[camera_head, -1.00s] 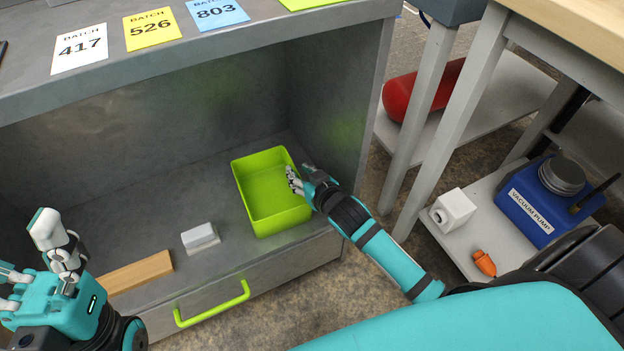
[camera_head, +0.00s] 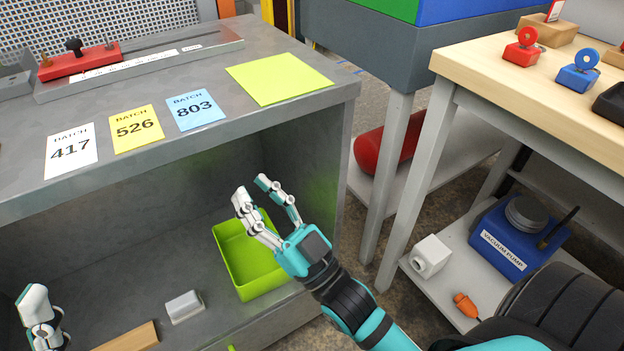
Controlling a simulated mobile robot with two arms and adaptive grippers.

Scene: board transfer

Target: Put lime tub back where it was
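The lime tub (camera_head: 232,262) stands upright and looks empty on the lower shelf inside the grey cabinet, near its right wall. My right gripper (camera_head: 252,190) is open, its fingers spread, above and in front of the tub's right side. It hides part of the tub's right rim and holds nothing. My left gripper (camera_head: 36,312) shows only in part at the lower left corner, its fingers extended and nothing seen in them. A plain lime square (camera_head: 279,79) lies on the cabinet top at the right.
A white block (camera_head: 184,306) and a wooden strip (camera_head: 130,338) lie on the shelf. A wooden table (camera_head: 540,95) stands at right, with a vacuum pump (camera_head: 515,243) below.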

